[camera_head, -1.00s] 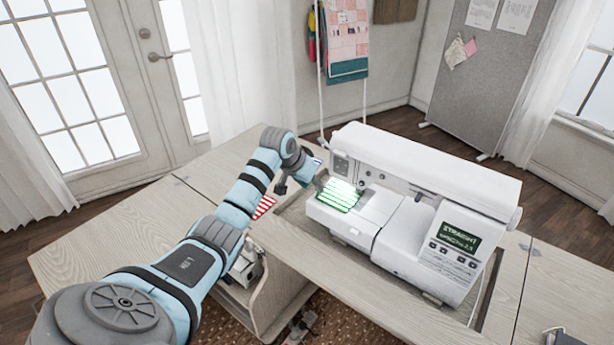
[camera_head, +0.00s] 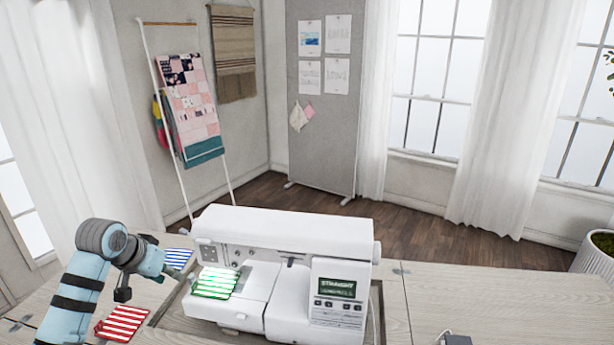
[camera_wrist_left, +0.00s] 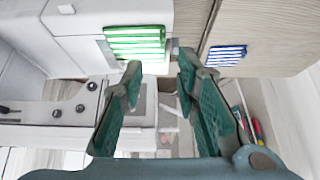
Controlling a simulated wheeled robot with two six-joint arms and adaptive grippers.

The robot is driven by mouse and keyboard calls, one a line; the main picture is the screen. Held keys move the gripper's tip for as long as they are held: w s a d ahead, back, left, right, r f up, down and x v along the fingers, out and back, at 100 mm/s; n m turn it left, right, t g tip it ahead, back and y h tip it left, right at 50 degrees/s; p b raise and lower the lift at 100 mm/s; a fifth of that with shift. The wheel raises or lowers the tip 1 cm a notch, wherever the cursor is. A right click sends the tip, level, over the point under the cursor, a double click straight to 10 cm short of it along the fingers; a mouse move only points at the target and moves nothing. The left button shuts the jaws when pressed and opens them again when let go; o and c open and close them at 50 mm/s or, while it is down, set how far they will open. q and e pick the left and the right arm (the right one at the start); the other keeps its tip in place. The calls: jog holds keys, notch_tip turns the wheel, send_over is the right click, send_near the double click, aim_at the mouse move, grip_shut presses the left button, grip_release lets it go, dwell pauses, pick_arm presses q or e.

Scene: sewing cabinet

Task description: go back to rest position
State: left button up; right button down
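My left gripper (camera_head: 147,281) is open and empty, above the table to the left of the sewing machine (camera_head: 340,247). In the left wrist view its two spread fingers (camera_wrist_left: 160,72) have nothing between them. A green striped cloth (camera_head: 215,283) lies on the machine's bed and also shows in the left wrist view (camera_wrist_left: 136,42). A red striped cloth (camera_head: 122,323) lies on the table near the gripper. A blue striped cloth (camera_head: 178,257) lies behind the gripper and also shows in the left wrist view (camera_wrist_left: 225,56).
A quilt rack (camera_head: 192,110) and a grey pinboard (camera_head: 320,150) stand behind. A potted plant (camera_head: 597,255) stands at the right.

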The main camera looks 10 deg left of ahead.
pick_arm(q)
jog(key=s+d+f+m+g, duration=0.1)
jog(key=s+d+f, duration=0.45)
jog(key=f, duration=0.25)
jog(key=s+d+f+m+g, duration=0.1)
jog(key=s+d+f, duration=0.4)
jog(key=s+f, duration=0.15)
jog(key=s+d+f, duration=0.2)
jog(key=s+d, duration=0.2)
jog(key=s, duration=0.6)
jog(key=s+d+f, duration=0.3)
jog(key=s, duration=0.7)
notch_tip(320, 180, down, 20)
jog(key=s+a+r+n+g, duration=0.1)
jog(key=a+g, duration=0.1)
jog(key=s+f+g, duration=0.1)
jog(key=s+f, duration=1.2)
jog(key=s, duration=0.1)
jog(key=shift+a+y, duration=0.15)
jog(key=shift+y, duration=0.15)
